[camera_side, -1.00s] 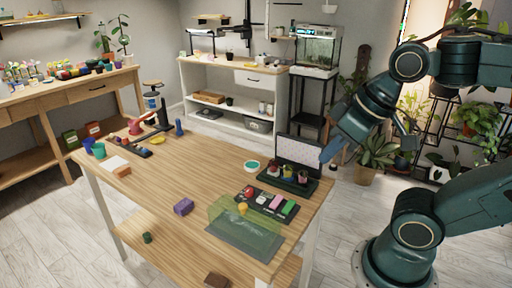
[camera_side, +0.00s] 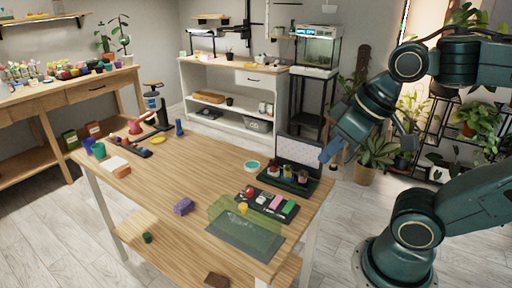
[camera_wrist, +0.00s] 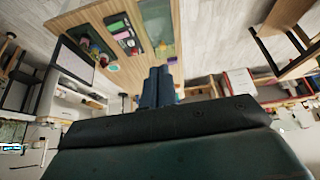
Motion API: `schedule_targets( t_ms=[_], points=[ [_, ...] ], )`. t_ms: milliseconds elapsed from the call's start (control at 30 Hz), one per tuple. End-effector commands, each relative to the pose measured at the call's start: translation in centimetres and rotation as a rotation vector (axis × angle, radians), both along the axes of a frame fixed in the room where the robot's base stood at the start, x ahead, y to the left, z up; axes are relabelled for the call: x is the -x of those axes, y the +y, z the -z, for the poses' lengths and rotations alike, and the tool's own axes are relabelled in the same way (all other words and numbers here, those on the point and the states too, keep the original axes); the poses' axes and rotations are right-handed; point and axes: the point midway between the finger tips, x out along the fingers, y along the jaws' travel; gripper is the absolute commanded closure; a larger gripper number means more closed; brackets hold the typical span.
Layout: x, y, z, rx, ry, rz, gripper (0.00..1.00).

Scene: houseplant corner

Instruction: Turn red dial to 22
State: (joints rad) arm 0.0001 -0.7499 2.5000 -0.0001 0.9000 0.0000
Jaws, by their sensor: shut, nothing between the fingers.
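A black panel (camera_side: 271,206) lies on the wooden table near its right end. A small round red-topped knob (camera_side: 249,191), which looks like the red dial, sits at the panel's left end. Its scale is too small to read. The panel also carries a pink block (camera_side: 276,202) and a green block (camera_side: 289,207). The panel (camera_wrist: 123,34) also shows upper left of the fingers in the wrist view. My gripper (camera_side: 326,156) is raised off the table's right edge, apart from the panel. Its two fingers (camera_wrist: 158,73) are together and empty.
A dark tray with small pots (camera_side: 288,181) and an upright white board (camera_side: 299,153) stand behind the panel. A see-through green cover (camera_side: 262,240) is in front of it. The middle of the table is clear.

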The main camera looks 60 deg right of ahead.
Motion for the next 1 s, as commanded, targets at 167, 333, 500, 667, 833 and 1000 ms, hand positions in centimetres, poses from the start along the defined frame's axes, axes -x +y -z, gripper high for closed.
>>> schedule_targets(
  t_ms=[167, 333, 500, 667, 833, 1000],
  points=[
    [-0.2, 0.0, -0.1, 0.003, 0.003, -0.003, 0.69],
    [-1.1, -0.2, -0.3, 0.018, 0.020, -0.023, 0.50],
    [-3.3, -0.7, -0.8, 0.050, 0.057, -0.068, 0.50],
    [-6.2, -1.5, -1.0, 0.086, 0.104, -0.130, 0.50],
    [-9.5, -2.5, -0.7, 0.121, 0.153, -0.199, 0.50],
    [-12.7, -3.7, 0.1, 0.150, 0.202, -0.271, 0.50]
  ],
)
